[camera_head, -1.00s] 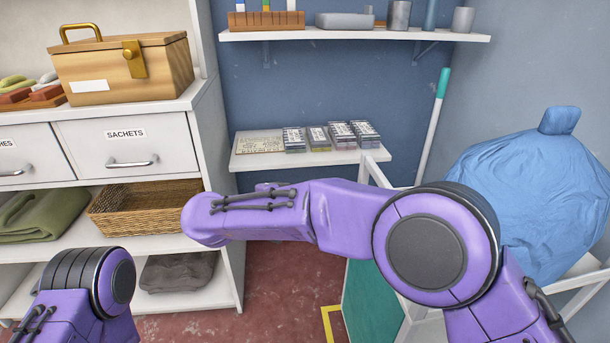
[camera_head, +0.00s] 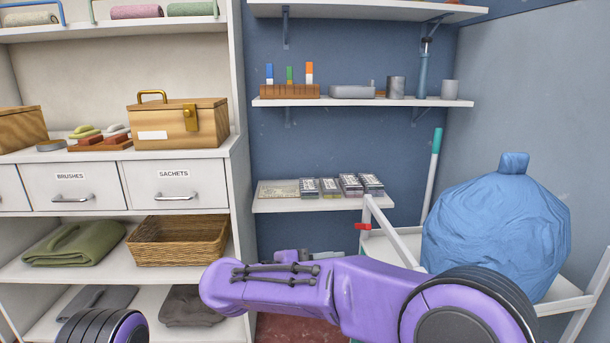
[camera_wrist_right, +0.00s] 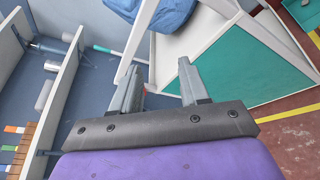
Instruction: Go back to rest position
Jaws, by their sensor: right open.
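My right gripper (camera_wrist_right: 160,76) is open and empty in the right wrist view, its two grey fingers apart. Beyond the fingers are the white frame and a green panel of a cart (camera_wrist_right: 235,65). In the head view my right arm reaches in from the lower right and bends across to the left. Its forearm hides most of the right gripper there. Only a rounded part of my left arm shows at the lower left edge, and the left gripper is out of view.
A white shelf unit at left holds a wooden box (camera_head: 180,125), a wicker basket (camera_head: 178,242) and a green cloth (camera_head: 75,243). A small shelf (camera_head: 310,204) carries several small packs. A blue bag (camera_head: 495,230) rests on the white-framed cart at right.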

